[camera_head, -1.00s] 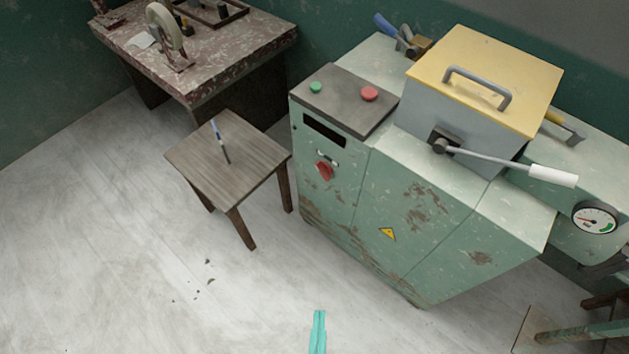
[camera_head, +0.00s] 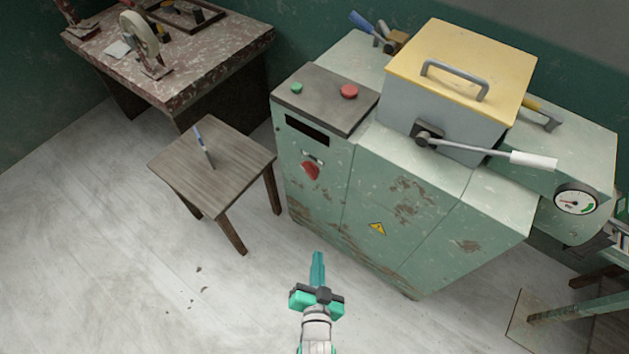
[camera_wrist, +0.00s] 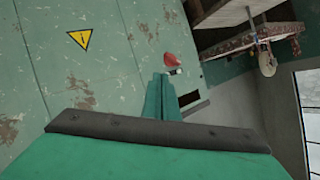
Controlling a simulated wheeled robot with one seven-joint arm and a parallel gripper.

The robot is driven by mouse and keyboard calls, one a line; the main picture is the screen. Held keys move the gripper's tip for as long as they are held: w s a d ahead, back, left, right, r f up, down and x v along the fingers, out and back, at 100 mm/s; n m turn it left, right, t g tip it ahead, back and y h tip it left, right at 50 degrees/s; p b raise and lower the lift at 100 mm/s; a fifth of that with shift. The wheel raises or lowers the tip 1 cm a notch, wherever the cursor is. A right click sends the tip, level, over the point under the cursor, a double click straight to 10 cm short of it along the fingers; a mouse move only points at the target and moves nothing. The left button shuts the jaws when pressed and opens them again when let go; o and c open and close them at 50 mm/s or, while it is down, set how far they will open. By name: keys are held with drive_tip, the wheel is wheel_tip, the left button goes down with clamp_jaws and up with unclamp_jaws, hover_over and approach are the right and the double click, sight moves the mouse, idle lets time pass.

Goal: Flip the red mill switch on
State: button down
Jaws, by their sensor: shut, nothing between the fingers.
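The red switch (camera_head: 311,170) is a rotary-looking knob on the front of the green mill cabinet (camera_head: 410,205), below a dark slot. It also shows in the wrist view (camera_wrist: 173,60), just beyond my fingertips. My gripper (camera_head: 318,258) is shut and empty, with teal fingers pointing toward the cabinet. In the head view it is below the switch and in front of the cabinet, apart from both. In the wrist view the shut fingers (camera_wrist: 160,88) appear just below and left of the switch. The exact gap between fingertips and switch cannot be told.
A wooden stool (camera_head: 205,175) with a thin blue-and-white tool stands left of the cabinet. A green button (camera_head: 296,88) and red button (camera_head: 349,91) sit on the top panel. A lever (camera_head: 490,153) juts at the right.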

drive_tip(key=w+d+r+m+g, duration=0.1)
drive_tip(key=w+m, duration=0.4)
drive_tip(key=w, duration=1.4)
drive_tip(key=shift+w+d+r+g, duration=0.2)
drive_tip(key=shift+w+d+g, duration=0.05)
drive_tip(key=shift+w+g, duration=0.1)
drive_tip(key=shift+w+f, duration=0.1)
approach(314, 175)
drive_tip(key=w+d, duration=0.3)
drive_tip(key=shift+w+a+f, duration=0.45)
drive_tip(key=shift+a+f, duration=0.25)
drive_tip(key=shift+w+a+f, duration=0.4)
drive_tip(key=shift+a+f, duration=0.3)
drive_tip(key=shift+f, duration=0.05)
